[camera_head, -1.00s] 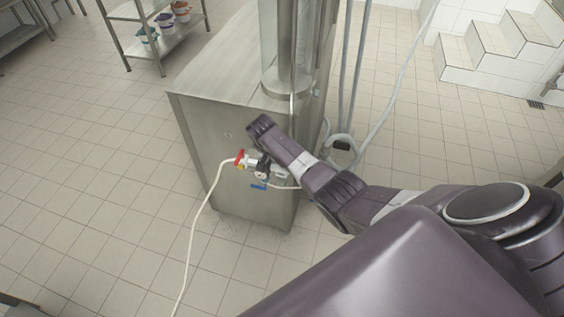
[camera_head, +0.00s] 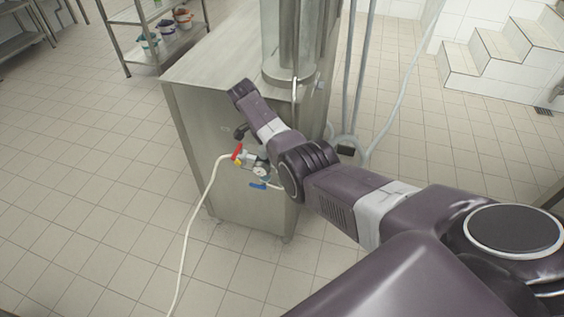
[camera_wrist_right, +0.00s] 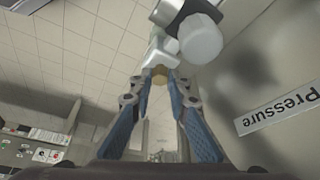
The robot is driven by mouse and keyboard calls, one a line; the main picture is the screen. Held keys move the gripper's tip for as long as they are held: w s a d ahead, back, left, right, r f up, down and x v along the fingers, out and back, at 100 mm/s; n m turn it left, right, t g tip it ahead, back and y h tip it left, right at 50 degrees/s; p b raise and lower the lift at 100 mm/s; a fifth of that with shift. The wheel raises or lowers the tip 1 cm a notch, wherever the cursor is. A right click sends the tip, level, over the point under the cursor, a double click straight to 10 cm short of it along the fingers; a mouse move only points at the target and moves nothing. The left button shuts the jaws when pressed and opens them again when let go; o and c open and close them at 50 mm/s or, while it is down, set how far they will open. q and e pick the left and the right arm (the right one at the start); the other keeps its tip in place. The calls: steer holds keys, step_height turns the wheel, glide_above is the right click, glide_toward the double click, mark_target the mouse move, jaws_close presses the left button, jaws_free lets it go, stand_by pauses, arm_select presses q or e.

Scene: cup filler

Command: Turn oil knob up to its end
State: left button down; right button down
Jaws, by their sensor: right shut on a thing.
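In the right wrist view, a small tan knob (camera_wrist_right: 159,76), which looks like the oil knob, shows between the fingertips of my right gripper (camera_wrist_right: 159,80). The blue-padded fingers converge on it and are shut on it. Just beyond are pale valve fittings (camera_wrist_right: 165,47) with a rounded translucent part (camera_wrist_right: 200,38). In the head view, the valve unit (camera_head: 252,163) with a red handle, gauge and blue lever sits on the cabinet's front. My right gripper (camera_head: 241,132) is a small dark shape above it, largely hidden by my arm. My left gripper is not in view.
The steel cabinet (camera_head: 190,130) carries a clear cylinder on top. A "Pressure" label (camera_wrist_right: 284,108) is on its face beside the gripper. A pale hose (camera_head: 196,210) runs down from the valve unit. Shelving (camera_head: 165,45) stands behind at left. The tiled floor at left is open.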

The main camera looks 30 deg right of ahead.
steer(key=shift+m+g+b, duration=0.3)
steer(key=shift+m+b, duration=0.3)
steer(key=shift+b, duration=0.15)
steer(key=c, duration=1.8)
jaws_free()
steer(key=shift+c, duration=0.2)
steer(key=shift+r, duration=0.1)
steer(key=v, duration=1.1)
steer(key=shift+r, duration=0.4)
steer(key=shift+a, duration=0.1)
